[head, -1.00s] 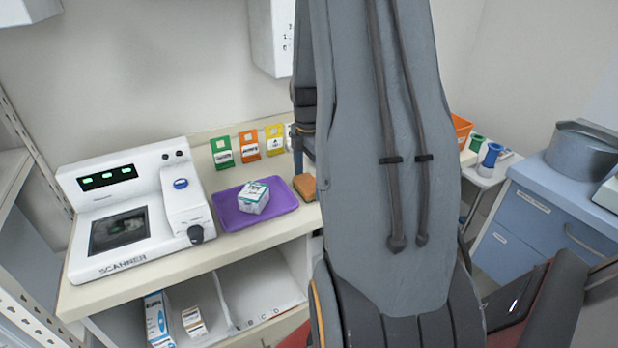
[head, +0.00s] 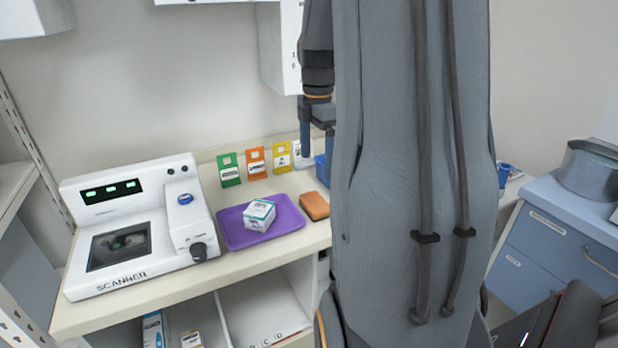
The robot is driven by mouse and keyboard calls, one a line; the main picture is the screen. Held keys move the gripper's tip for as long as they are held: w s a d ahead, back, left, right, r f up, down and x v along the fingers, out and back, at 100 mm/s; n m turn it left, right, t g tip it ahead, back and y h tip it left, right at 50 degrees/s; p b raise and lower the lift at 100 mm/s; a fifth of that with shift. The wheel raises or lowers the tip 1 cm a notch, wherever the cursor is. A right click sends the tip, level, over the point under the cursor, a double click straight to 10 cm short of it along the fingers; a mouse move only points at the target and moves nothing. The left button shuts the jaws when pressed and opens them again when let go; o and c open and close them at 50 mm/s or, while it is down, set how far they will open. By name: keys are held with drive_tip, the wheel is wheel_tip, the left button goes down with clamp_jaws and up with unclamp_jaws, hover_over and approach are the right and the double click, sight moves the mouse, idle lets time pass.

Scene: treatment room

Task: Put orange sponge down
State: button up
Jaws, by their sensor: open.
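The orange sponge (head: 314,206) lies flat on the counter (head: 240,262), just right of the purple tray (head: 232,236) and apart from it. My gripper (head: 312,140) is partly in view behind and above the sponge, pointing down near the wall. It is open and clear of the sponge. My arm hides part of the gripper and the counter to its right.
The scanner (head: 130,228) fills the counter's left. Green, orange and yellow cards (head: 256,163) stand along the wall. A blue container (head: 321,170) is partly hidden by my arm. Bare counter shows in front of the sponge.

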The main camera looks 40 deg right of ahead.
drive_tip(key=s+a+f+m, duration=0.3)
drive_tip(key=a+m, duration=0.2)
drive_tip(key=a, duration=0.4)
drive_tip(key=s+a+f+m, duration=0.3)
drive_tip(key=a+m, duration=0.2)
drive_tip(key=a, duration=0.5)
drive_tip(key=s+a+f+m+t, duration=0.1)
drive_tip(key=s+a+f+m, duration=0.2)
drive_tip(key=a, duration=0.6)
drive_tip(key=shift+s+a+m, duration=0.15)
drive_tip(key=shift+a+m, duration=0.2)
drive_tip(key=shift+m, duration=0.75)
